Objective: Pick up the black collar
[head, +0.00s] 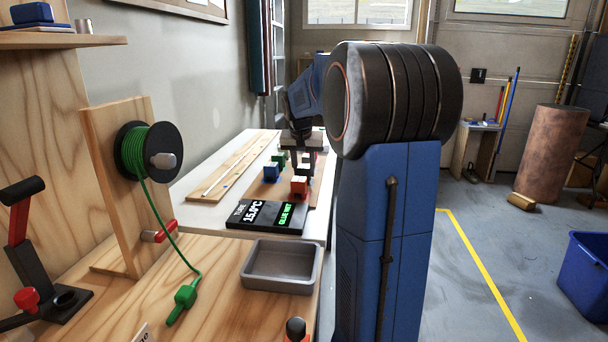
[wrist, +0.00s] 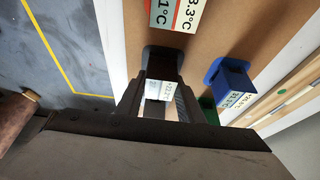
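In the wrist view a dark block, which looks like the black collar (wrist: 163,60), stands on the brown board between my fingers. Part of its pale printed face shows in the gap. My gripper (wrist: 160,98) has one finger on each side of it; I cannot tell whether the fingers touch it. In the head view my gripper (head: 303,165) points down over the board, behind the red block, and the black collar cannot be made out there.
Close by are a red block (head: 299,187), a blue block (head: 271,172) and a green block (head: 280,158). A display panel (head: 268,217) lies nearer, then a grey tray (head: 281,267). A wooden rail (head: 228,172) runs along the left.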

